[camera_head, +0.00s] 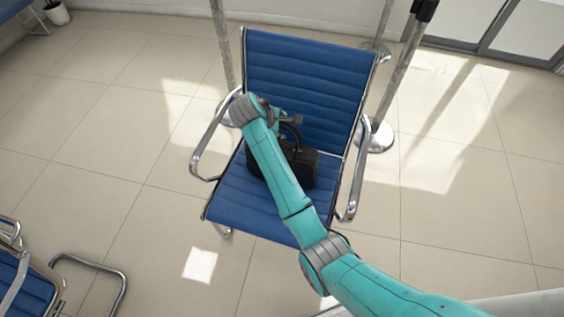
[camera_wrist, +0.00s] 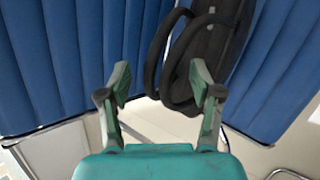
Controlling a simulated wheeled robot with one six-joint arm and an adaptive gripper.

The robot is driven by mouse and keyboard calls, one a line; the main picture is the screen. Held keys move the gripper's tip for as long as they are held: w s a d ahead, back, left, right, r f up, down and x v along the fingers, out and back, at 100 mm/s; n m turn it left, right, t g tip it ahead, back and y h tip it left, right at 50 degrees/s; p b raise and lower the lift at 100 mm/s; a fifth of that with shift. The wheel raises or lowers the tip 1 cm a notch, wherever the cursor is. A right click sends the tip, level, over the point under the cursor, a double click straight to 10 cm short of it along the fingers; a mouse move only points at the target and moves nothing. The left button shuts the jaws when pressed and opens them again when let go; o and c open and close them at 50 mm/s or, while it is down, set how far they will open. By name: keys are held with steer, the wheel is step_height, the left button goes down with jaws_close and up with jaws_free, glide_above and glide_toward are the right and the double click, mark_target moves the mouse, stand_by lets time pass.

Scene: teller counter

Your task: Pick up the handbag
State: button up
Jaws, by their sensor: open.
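The black handbag (camera_head: 304,168) sits on the seat of a blue ribbed chair (camera_head: 308,75), partly hidden behind my arm, its handle standing up. My gripper (camera_head: 297,121) is at the handle's height just above the bag; its fingers are small and hard to make out there. In the wrist view my gripper (camera_wrist: 160,80) is open, with its two fingers spread apart. The handbag (camera_wrist: 220,42) shows at the upper right, and its dark handle loops reach in between and beside the fingertips. I cannot tell whether a finger touches them.
The chair has chrome armrests (camera_head: 357,175) on both sides of the seat. Metal posts (camera_head: 398,75) stand behind it. Another blue chair (camera_head: 25,285) is at the lower left. The tiled floor (camera_head: 100,130) to the left is mostly clear.

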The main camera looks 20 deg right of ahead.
steer(key=shift+w+d+f, duration=0.3)
steer(key=shift+d+f, duration=0.1)
steer(key=shift+f, duration=0.15)
jaws_close()
steer(key=shift+r, duration=0.1)
